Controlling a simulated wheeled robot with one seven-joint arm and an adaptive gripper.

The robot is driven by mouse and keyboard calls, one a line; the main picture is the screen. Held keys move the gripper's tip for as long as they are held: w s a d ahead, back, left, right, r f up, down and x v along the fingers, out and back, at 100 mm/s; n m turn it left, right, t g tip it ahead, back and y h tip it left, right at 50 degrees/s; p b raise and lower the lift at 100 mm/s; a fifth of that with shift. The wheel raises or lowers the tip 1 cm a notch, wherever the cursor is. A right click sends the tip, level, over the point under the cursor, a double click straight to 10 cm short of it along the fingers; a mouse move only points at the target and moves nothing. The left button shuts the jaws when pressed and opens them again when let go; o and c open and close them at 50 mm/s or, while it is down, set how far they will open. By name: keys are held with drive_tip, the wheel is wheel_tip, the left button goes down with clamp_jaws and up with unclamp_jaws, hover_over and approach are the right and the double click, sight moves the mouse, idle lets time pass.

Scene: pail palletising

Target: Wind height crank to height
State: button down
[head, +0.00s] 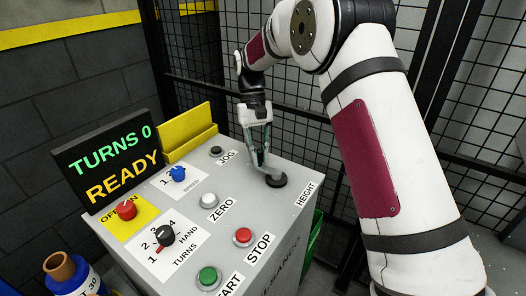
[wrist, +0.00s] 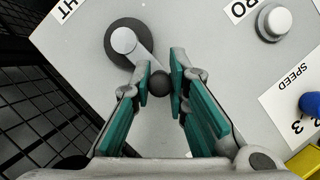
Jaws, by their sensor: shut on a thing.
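The height crank (head: 276,181) is a dark round hub on the grey panel top, near the HEIGHT label. In the wrist view its dark disc with a grey centre (wrist: 124,41) shows at the upper left, and a short arm runs to a dark round knob (wrist: 159,83). My gripper (head: 262,162) reaches down to the crank from above. In the wrist view my gripper (wrist: 160,86) has its teal-padded fingers on both sides of the knob, shut on it. The display (head: 112,160) reads TURNS 0 and READY.
The panel (head: 238,183) also carries a white ZERO button (head: 209,201), a red STOP button (head: 243,236), a green START button (head: 208,277), a HAND TURNS selector (head: 165,236) and a blue SPEED knob (head: 178,174). Black mesh fencing (head: 295,120) stands close behind. A pail (head: 72,275) is at lower left.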

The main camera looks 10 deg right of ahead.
drive_tip(key=n, duration=0.1)
drive_tip(key=s+a+n+h, duration=0.1)
drive_tip(key=shift+s+r+n, duration=0.1)
drive_tip(key=shift+s+n, duration=0.05)
drive_tip(key=shift+n, duration=0.25)
drive_tip(key=shift+s+a+n+t+h+p, duration=0.15)
drive_tip(key=shift+s+n+t+h+p, duration=0.25)
drive_tip(key=shift+n, duration=0.65)
drive_tip(key=shift+s+a+n+t+h+p, duration=0.15)
drive_tip(key=shift+s+n+h+p, duration=0.25)
drive_tip(key=shift+n, duration=0.65)
drive_tip(key=shift+s, duration=0.2)
drive_tip(key=c, duration=1.5)
unclamp_jaws()
drive_tip(key=shift+c, duration=0.2)
drive_tip(key=shift+d, duration=0.1)
drive_tip(key=v, duration=1.2)
